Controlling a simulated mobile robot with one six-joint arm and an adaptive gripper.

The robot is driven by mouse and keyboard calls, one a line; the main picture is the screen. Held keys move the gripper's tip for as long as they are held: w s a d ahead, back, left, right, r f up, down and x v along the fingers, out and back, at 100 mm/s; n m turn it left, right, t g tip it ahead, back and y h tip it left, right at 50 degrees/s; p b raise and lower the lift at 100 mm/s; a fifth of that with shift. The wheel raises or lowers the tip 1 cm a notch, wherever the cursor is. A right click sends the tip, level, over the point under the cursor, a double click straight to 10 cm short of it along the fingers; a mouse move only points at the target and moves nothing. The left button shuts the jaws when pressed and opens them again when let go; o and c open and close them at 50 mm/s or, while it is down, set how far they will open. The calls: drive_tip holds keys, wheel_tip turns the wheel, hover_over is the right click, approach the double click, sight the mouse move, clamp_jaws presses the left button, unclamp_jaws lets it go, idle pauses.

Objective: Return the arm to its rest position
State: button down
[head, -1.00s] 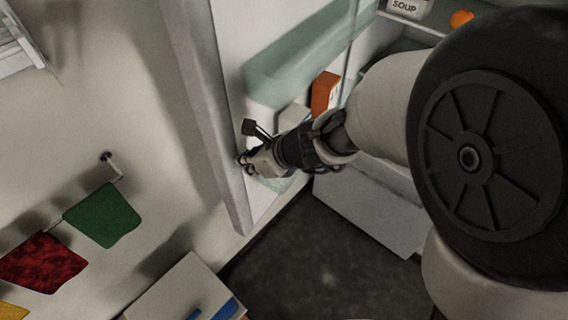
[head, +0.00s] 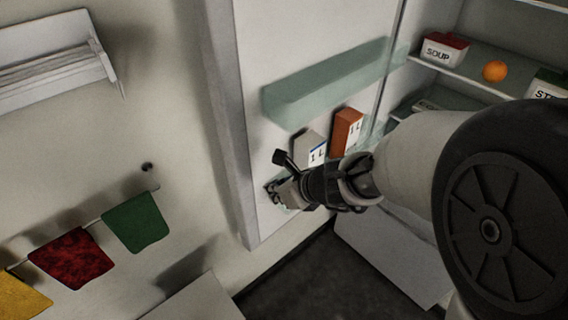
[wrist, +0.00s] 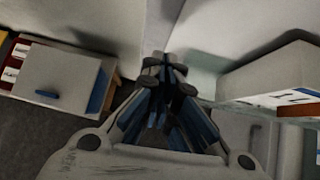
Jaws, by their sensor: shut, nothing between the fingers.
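My gripper (head: 279,190) is at the middle of the head view, in front of the inner side of the open fridge door (head: 238,150), near its lower part. Its fingers are shut and hold nothing. In the wrist view my gripper (wrist: 165,64) points at a pale surface with a vertical edge, and its fingers are together. My arm reaches in from the right side of the head view. I cannot tell whether the fingertips touch the door.
Two cartons (head: 347,132) stand in the door shelf just beyond my wrist. Fridge shelves hold a soup box (head: 444,49) and an orange (head: 495,71). Coloured cloths (head: 136,222) hang on the left wall below a white rack (head: 55,60). Dark floor (head: 310,270) is open below.

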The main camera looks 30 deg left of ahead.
drive_tip(key=s+d+r+n+p, duration=0.2)
drive_tip(key=s+d+r+n, duration=0.25)
drive_tip(key=d+r, duration=0.65)
drive_tip(key=s+d+n+h, duration=0.4)
drive_tip(key=s+d+n, duration=0.2)
drive_tip(key=d, duration=0.7)
drive_tip(key=s+d+r+n+t+h+b, duration=0.1)
drive_tip(key=s+d+n+h, duration=0.3)
drive_tip(key=d+n, duration=0.7)
drive_tip(key=s+d, duration=0.2)
drive_tip(key=shift+d+r+t+h+b, duration=0.15)
drive_tip(key=shift+d+t+h+b, duration=0.15)
drive_tip(key=shift+d, duration=0.1)
drive_tip(key=c, duration=2.4)
unclamp_jaws()
